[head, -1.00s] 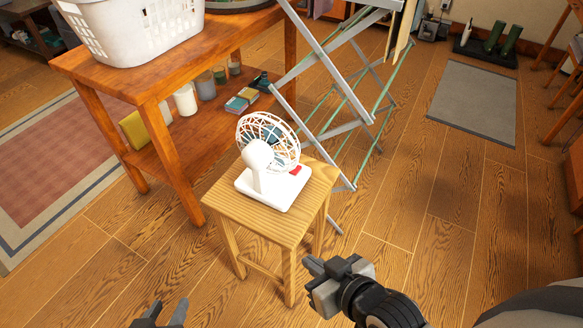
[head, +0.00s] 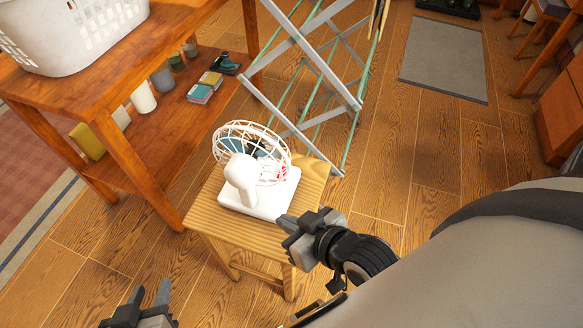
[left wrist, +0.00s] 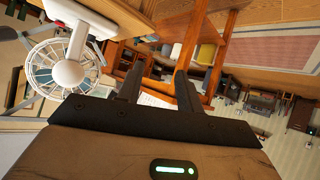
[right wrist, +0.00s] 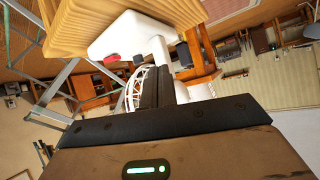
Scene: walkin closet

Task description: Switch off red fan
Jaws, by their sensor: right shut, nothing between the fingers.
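A white desk fan (head: 262,205) with a round wire cage stands upright on a small wooden stool (head: 240,235). It also shows in the left wrist view (left wrist: 68,72) and the right wrist view (right wrist: 115,40). Its body is white; a red switch (right wrist: 111,58) sits on its base, partly hidden behind the cage in the head view. My right gripper (head: 287,226) is shut and empty, close to the fan base by the stool's front right edge. Its fingers (right wrist: 157,88) lie together in the right wrist view. My left gripper (head: 150,294) is open and empty, low left of the stool.
A wooden table (head: 110,100) with a white laundry basket (head: 75,45) stands behind and left of the stool. Jars and small boxes sit on its lower shelf. A folding drying rack (head: 310,70) stands just behind the stool. Bare floor (head: 400,150) lies to the right.

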